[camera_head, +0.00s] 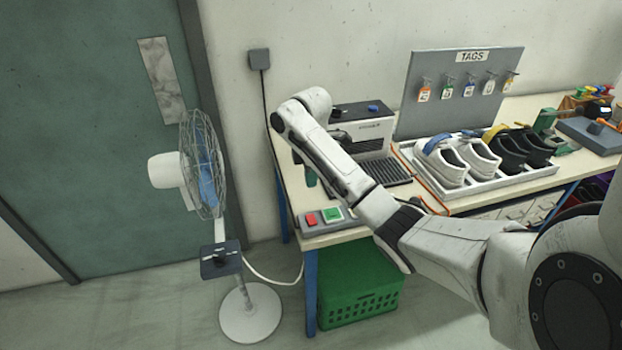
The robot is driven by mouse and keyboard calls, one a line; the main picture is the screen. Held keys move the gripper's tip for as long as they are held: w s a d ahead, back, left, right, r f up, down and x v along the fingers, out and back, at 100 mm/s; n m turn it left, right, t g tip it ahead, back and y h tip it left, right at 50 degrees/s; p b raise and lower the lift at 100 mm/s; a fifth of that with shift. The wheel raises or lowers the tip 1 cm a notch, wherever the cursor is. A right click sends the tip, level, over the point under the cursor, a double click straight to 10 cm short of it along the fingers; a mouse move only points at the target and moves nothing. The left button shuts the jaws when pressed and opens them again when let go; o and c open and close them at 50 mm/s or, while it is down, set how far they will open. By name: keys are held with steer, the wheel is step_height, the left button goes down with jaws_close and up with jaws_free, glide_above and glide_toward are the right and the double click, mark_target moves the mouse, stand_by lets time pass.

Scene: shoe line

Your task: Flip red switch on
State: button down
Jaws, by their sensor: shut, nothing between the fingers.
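The red switch (311,219) is a red rocker on a small grey box at the front left corner of the workbench. A green switch (333,214) sits beside it on the same box. My arm reaches in from the right, and its end bends down over the left side of the bench. Which way the rocker is tilted is too small to tell.
A machine (362,128) with a dark grille stands behind my forearm. White and black shoes (443,162) fill a tray to the right, before a tag board (459,88). A fan (203,165) stands left of the bench, and a green crate (357,292) sits below it.

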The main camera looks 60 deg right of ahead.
steer(key=shift+s+a, duration=0.5)
steer(key=shift+f, duration=0.1)
stand_by(0.3)
steer(key=b, duration=0.3)
glide_above(313, 223)
step_height(313, 223, down, 5)
step_height(313, 223, down, 9)
steer(key=shift+r+p, duration=0.1)
steer(key=shift+p, duration=0.65)
